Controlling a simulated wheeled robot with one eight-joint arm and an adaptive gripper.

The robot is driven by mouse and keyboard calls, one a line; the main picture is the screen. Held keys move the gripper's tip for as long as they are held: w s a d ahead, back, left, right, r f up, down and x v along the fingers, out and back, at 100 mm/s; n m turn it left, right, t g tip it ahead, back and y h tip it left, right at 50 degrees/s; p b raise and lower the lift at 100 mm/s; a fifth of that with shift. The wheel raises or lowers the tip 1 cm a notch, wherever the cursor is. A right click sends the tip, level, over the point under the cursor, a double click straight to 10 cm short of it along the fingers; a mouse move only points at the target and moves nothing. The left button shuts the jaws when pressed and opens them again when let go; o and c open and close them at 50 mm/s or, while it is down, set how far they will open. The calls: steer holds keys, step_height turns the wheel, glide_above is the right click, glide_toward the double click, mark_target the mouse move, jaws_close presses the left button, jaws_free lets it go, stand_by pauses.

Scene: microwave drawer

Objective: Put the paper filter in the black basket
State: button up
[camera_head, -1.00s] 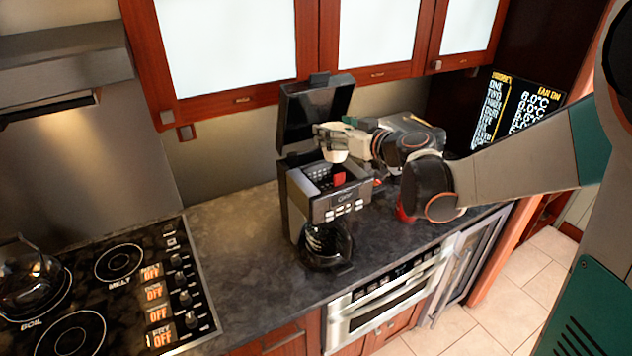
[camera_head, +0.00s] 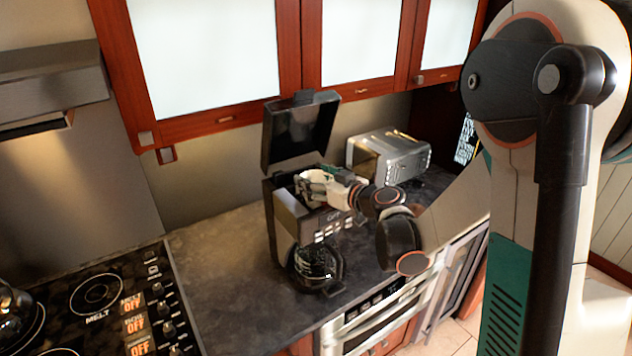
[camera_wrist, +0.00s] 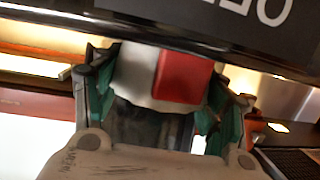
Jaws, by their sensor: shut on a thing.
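The black coffee maker (camera_head: 287,222) stands on the counter with its lid (camera_head: 301,130) raised. My gripper (camera_head: 303,188) is at the open top of the machine, under the lid. In the wrist view my gripper (camera_wrist: 158,80) is shut on the whitish paper filter (camera_wrist: 136,72), which sits between the two fingers. A red patch (camera_wrist: 182,76) shows against the filter; I cannot tell whether it belongs to it. The black basket inside the machine's top is mostly hidden by my gripper, so I cannot tell whether the filter touches it.
A glass carafe (camera_head: 313,264) sits in the lower part of the coffee maker. A silver toaster (camera_head: 390,156) stands behind my arm to the right. The stove (camera_head: 98,300) is at the left. Wall cabinets (camera_head: 215,62) hang above. The counter (camera_head: 215,250) between stove and machine is clear.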

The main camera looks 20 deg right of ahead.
steer(key=shift+s+r, duration=0.1)
steer(key=shift+f+b, duration=0.4)
steer(key=shift+b, duration=0.05)
steer(key=o, duration=0.6)
steer(key=shift+r, duration=0.1)
steer(key=shift+r+p, duration=0.25)
steer(key=shift+p, duration=0.15)
steer(key=v, duration=1.2)
